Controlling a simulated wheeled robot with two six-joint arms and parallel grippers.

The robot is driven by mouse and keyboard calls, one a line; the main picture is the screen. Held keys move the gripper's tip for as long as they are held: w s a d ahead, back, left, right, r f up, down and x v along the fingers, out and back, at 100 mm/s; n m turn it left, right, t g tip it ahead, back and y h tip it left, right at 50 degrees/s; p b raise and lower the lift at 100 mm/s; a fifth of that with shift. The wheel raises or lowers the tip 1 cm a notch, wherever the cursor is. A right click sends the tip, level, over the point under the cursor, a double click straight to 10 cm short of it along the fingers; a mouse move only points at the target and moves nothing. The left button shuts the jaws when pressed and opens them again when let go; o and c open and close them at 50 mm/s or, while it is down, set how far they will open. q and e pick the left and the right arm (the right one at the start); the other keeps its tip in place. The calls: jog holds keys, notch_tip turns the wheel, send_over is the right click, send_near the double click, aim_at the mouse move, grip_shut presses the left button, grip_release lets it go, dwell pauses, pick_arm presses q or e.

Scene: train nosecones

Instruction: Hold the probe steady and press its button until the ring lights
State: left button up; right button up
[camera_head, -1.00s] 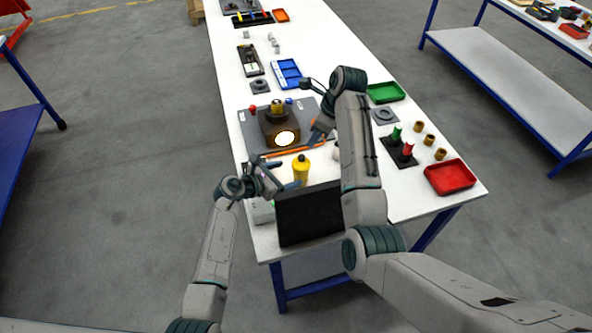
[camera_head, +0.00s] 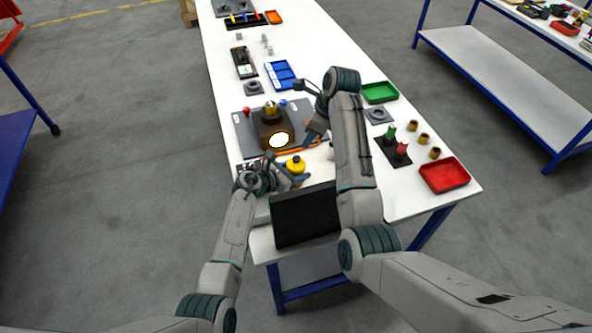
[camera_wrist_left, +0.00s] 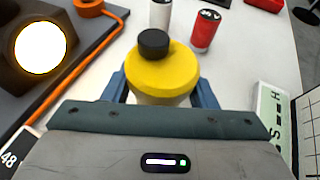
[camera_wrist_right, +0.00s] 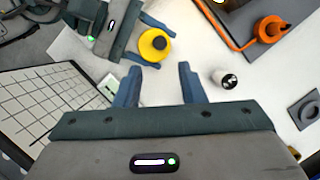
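A yellow-topped round body with a black button-like knob (camera_wrist_left: 153,43) stands upright on the white table, and I take it for the probe. It also shows in the head view (camera_head: 297,164) and the right wrist view (camera_wrist_right: 153,44). My left gripper (camera_wrist_left: 162,92) has a finger on each side of it, open around it; whether they touch is unclear. My right gripper (camera_wrist_right: 157,82) is open and empty, pointing down at the table beside the probe. I see no lit ring on the probe.
A dark brown housing with a glowing white lamp (camera_head: 279,140) stands on a grey mat beside an orange cable (camera_wrist_left: 62,85). White and red cylinders (camera_wrist_left: 205,30) stand behind the probe. A black panel (camera_head: 305,215) stands at the table's front edge.

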pick_arm(q)
jog(key=c, duration=0.3)
pick_arm(e)
jog(key=c, duration=0.6)
jog(key=shift+a+r+n, duration=0.1)
jog(key=shift+r+n, duration=0.05)
jog(key=shift+n, duration=0.35)
grip_shut()
pick_arm(q)
jog(key=shift+c, duration=0.2)
pick_arm(e)
jog(key=a+r+n+h, duration=0.2)
jog(key=n, duration=1)
jog(key=w+a+r+n+g+h, duration=0.1)
jog(key=r+n, duration=0.2)
jog(key=n, duration=0.9)
jog(key=shift+w+a+r+h, duration=0.2)
jog(key=shift+a+r+h, duration=0.15)
jog(key=shift+h, duration=0.05)
